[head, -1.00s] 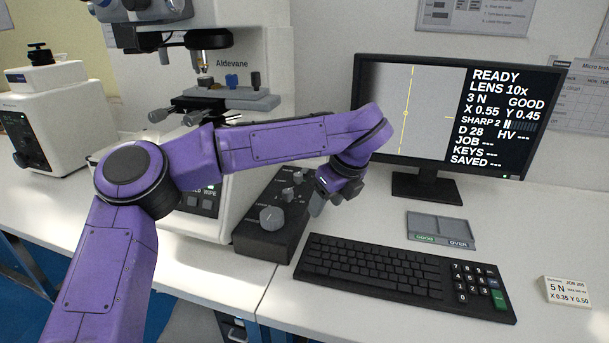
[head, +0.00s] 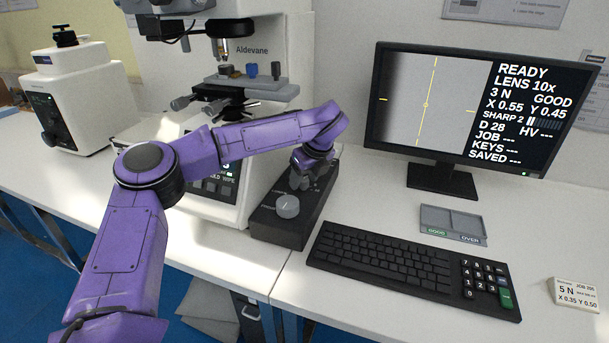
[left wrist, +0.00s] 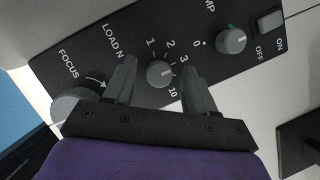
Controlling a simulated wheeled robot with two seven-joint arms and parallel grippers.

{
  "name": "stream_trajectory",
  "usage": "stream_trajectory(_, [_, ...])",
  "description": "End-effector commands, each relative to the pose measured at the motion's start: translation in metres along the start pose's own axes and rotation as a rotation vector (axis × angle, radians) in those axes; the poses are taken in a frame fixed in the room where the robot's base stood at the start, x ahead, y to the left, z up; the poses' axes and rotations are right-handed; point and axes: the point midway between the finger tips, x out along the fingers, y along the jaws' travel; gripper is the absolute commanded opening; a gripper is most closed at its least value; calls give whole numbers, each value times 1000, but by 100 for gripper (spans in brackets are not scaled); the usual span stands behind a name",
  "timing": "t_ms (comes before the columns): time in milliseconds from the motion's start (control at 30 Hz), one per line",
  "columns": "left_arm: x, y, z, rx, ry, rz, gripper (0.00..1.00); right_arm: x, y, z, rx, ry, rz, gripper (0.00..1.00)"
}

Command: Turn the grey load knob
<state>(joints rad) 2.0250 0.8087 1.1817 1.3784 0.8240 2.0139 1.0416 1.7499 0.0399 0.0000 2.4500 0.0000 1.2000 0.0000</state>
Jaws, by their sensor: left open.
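The grey load knob (left wrist: 160,73) is a small round knob on the dark control box (head: 279,232), beside the label LOAD N and a ring of numbers. My left gripper (left wrist: 158,70) is open in the left wrist view, with one finger on each side of the knob. I cannot tell whether the fingers touch it. In the head view my left gripper (head: 301,180) is over the back part of the control box and hides the knob there. The monitor (head: 465,110) reads 3 N. My right gripper is not in view.
The larger focus knob (head: 288,206) is close to the left finger, partly hidden in the wrist view. The lamp knob (left wrist: 231,40) and an on/off switch (left wrist: 269,20) are beyond. A keyboard (head: 395,262) and a card (head: 575,294) reading 5 N lie to the right.

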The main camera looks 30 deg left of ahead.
Motion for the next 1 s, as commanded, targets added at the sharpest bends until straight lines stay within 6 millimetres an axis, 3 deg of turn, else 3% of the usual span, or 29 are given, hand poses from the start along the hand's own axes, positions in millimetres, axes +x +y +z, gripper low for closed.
stream_trajectory(267, [2, 0, 0, 0, 0, -2, 52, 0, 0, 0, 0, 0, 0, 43])
stream_trajectory(400, [2, 0, 0, 0, 0, -1, 7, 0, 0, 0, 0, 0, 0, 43])
stream_trajectory(433, [2, 0, 0, 0, 0, -1, 0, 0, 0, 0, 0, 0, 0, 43])
stream_trajectory(767, [3, 0, 0, 33, 1, -15, 0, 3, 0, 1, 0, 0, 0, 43])
stream_trajectory(1000, [3, 1, -1, 163, 1, -70, 0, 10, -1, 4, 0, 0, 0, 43])
